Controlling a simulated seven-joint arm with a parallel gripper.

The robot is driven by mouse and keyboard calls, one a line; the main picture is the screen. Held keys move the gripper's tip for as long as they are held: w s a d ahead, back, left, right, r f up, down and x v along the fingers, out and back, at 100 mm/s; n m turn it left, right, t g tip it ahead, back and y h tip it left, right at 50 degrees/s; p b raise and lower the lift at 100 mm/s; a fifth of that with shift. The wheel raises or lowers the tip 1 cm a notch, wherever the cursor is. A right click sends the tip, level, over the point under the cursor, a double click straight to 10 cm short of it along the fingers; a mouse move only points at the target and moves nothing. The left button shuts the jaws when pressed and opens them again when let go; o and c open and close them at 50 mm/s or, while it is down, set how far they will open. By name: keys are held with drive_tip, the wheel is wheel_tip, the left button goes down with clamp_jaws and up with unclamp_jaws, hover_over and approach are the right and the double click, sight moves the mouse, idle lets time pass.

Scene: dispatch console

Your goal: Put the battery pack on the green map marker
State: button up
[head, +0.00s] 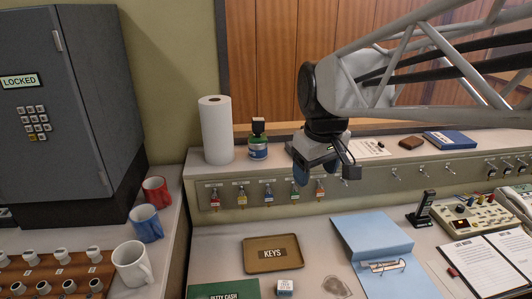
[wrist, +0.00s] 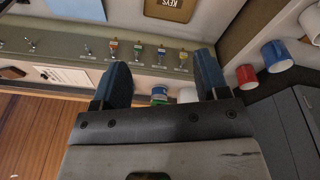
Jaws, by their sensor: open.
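My gripper (head: 316,176) hangs in the air in front of the back ledge, right of a blue-green jar with a dark top. Its two blue fingers are apart with nothing held between them, as the wrist view (wrist: 162,72) also shows. I cannot pick out a battery pack or a green map marker with certainty in either view.
The desk holds a KEYS tray (head: 252,256), a blue folder (head: 368,236), a black handset (head: 425,207) and clipboards. Mugs (head: 133,264) stand left.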

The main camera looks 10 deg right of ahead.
drive_tip(key=s+f+m, duration=0.2)
drive_tip(key=s+f, duration=0.2)
drive_tip(key=s, duration=0.3)
drive_tip(key=s+d+f+m, duration=0.1)
drive_tip(key=s+f+m, duration=0.1)
drive_tip(key=s+f, duration=0.2)
drive_tip(key=s, duration=0.3)
drive_tip(key=shift+t, duration=0.3)
